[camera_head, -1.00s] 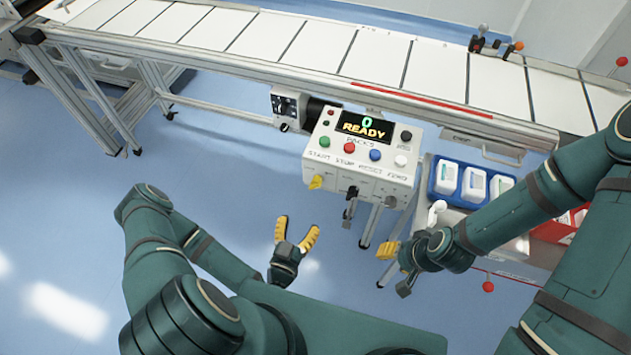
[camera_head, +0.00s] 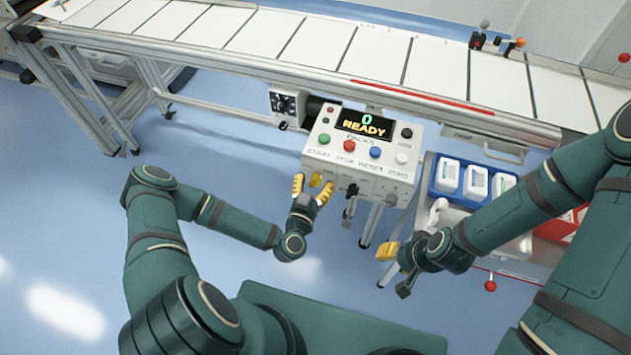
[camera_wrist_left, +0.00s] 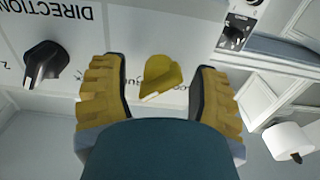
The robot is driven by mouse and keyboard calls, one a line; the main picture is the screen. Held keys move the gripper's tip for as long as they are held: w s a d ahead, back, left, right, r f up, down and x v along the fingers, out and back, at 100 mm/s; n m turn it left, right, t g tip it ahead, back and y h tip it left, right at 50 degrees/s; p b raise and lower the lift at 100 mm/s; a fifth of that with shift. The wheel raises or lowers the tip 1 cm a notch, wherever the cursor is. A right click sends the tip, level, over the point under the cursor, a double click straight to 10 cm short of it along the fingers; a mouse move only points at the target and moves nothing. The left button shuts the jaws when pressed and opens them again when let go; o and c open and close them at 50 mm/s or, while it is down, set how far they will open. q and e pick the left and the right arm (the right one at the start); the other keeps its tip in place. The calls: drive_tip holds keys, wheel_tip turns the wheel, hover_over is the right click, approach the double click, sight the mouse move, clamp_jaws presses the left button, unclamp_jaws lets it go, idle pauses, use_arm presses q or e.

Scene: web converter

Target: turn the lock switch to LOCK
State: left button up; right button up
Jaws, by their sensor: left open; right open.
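The lock switch is a yellow knob (camera_head: 316,180) on the lower front face of the white control box (camera_head: 375,163). In the left wrist view the yellow knob (camera_wrist_left: 162,77) shows between the fingers, a little beyond their tips, with its label partly hidden. My left gripper (camera_head: 312,188) is open, its yellow fingers on either side of the knob; I cannot tell whether they touch it. In the left wrist view the left gripper (camera_wrist_left: 158,90) holds nothing. My right gripper (camera_head: 392,268) is off to the right of the box, below its level, and is open.
A black knob (camera_wrist_left: 45,63) marked DIRECTION sits beside the yellow one; it also shows in the head view (camera_head: 351,190). A conveyor (camera_head: 300,45) runs behind the box. A blue tray (camera_head: 436,187) with white containers stands at the right. The floor at left is clear.

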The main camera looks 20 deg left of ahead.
use_arm(q)
drive_tip(key=shift+w, duration=0.35)
clamp_jaws()
drive_tip(key=shift+n, duration=0.4)
drive_tip(key=n, duration=0.3)
drive_tip(key=shift+n, duration=0.4)
drive_tip(key=n+b, duration=0.1)
drive_tip(key=n, duration=0.3)
drive_tip(key=shift+n, duration=0.3)
drive_tip(key=n+b, duration=0.1)
drive_tip(key=n, duration=0.3)
drive_tip(key=n+b, duration=0.1)
drive_tip(key=n, duration=0.3)
drive_tip(key=shift+n+b, duration=0.3)
drive_tip(key=shift+b, duration=0.05)
